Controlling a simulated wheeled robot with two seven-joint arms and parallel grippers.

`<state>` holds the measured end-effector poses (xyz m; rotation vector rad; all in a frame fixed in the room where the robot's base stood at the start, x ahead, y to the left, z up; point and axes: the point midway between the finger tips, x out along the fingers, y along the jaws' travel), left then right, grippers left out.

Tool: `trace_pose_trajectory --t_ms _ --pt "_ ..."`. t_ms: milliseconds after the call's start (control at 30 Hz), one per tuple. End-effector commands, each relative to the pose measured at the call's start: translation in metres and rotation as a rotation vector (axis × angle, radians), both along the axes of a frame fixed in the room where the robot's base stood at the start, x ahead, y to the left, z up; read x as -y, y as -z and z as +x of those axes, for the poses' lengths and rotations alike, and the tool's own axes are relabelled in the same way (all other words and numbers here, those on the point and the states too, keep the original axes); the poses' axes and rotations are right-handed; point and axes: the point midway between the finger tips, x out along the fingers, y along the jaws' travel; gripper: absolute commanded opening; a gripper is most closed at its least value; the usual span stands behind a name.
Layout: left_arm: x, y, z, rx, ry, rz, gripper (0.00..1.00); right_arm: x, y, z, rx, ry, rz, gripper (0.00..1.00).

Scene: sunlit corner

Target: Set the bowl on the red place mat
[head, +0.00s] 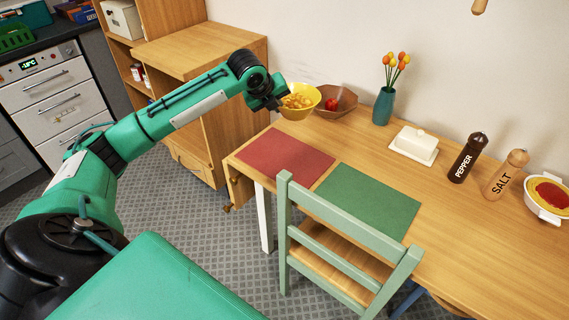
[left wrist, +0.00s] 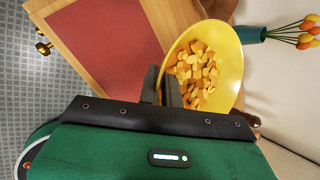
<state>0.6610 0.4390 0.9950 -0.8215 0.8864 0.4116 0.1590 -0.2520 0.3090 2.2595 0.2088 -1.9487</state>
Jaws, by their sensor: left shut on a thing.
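A yellow bowl (head: 311,93) holds orange-yellow chunks of food. My left gripper (head: 282,104) is shut on the bowl's near left rim. The left wrist view shows the bowl (left wrist: 228,50) with my left gripper's fingers (left wrist: 165,85) at its rim. The bowl is close to upright near the back left of the table; I cannot tell how far it is above the tabletop. The red place mat (head: 284,155) lies flat and bare at the table's left end, and it also shows in the left wrist view (left wrist: 105,45). My right gripper is not in view.
A teal vase (head: 383,106) of tulips, a butter dish (head: 414,146), pepper mill (head: 467,158) and salt mill (head: 506,175) stand farther right. A green mat (head: 368,200) and green chair (head: 345,232) are nearer.

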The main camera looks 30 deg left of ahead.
Motion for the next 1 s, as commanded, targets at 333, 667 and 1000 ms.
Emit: trace_pose_trajectory --t_ms 333,667,1000 --pt "-0.008 0.046 -0.002 -0.005 0.009 -0.001 0.00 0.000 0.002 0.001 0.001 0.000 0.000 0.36" --pt "-0.007 0.129 -0.002 -0.001 0.009 -0.002 0.00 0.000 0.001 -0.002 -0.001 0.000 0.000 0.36" --pt "-0.008 0.161 -0.002 0.000 0.009 0.000 0.00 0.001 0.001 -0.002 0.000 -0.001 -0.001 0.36"
